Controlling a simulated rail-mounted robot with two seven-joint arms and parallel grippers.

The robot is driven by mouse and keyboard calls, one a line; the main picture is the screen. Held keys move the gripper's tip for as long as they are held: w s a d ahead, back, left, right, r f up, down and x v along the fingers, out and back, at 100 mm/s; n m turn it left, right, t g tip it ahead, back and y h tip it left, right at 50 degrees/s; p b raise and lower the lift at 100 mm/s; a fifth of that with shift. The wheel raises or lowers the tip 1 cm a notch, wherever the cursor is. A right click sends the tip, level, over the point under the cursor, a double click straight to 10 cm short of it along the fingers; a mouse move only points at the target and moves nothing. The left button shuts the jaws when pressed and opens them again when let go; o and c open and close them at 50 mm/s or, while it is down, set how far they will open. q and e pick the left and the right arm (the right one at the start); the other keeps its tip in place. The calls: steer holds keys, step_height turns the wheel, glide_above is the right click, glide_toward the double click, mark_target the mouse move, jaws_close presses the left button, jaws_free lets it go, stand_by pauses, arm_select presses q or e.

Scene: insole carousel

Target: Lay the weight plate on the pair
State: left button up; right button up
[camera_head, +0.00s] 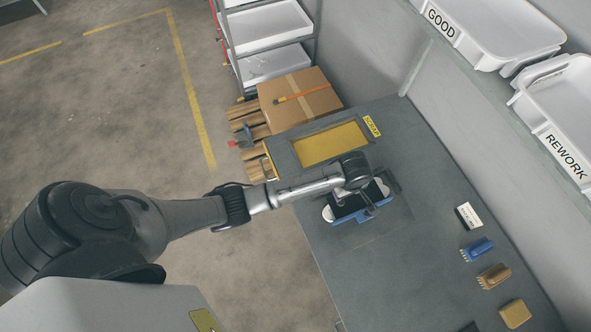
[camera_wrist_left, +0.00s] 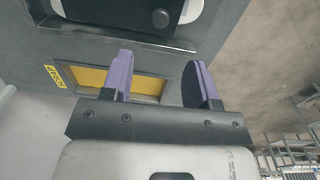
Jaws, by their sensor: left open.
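The pair of white insoles (camera_head: 328,214) lies on the grey bench, mostly covered by the dark weight plate and my wrist. In the left wrist view the dark weight plate (camera_wrist_left: 110,14) with a round black knob lies over the white pair (camera_wrist_left: 190,10) at the top edge. My left gripper (camera_wrist_left: 158,65) is open, its two purple fingers apart with nothing between them. In the head view my left arm reaches over the pair, and its fingertips are hard to make out. Blue parts show beside the plate; I cannot tell what they belong to. My right gripper is in neither view.
A yellow-floored recess (camera_head: 331,147) with a yellow label lies behind the pair. A white block (camera_head: 468,215), a blue brush (camera_head: 478,249), a brown brush (camera_head: 494,276) and a tan block (camera_head: 515,313) line the right. GOOD (camera_head: 495,35) and REWORK (camera_head: 560,110) trays stand above.

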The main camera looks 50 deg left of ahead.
arm_select(q)
steer(key=s+a+m+t+h, duration=0.1)
steer(key=s+m+t, duration=0.1)
steer(key=s+m, duration=1)
steer(key=s+a+r+m, duration=0.2)
steer(key=s+r, duration=0.1)
steer(key=s, duration=0.4)
steer(key=s+a+r+m+t+y, duration=0.1)
steer(key=s+a+r+m, duration=0.1)
steer(key=s, duration=0.5)
steer(key=shift+s+a+r, duration=0.35)
steer(key=shift+a+r, duration=0.35)
steer(key=shift+a, duration=0.1)
step_height(320, 180, up, 13)
steer(key=p, duration=1.3)
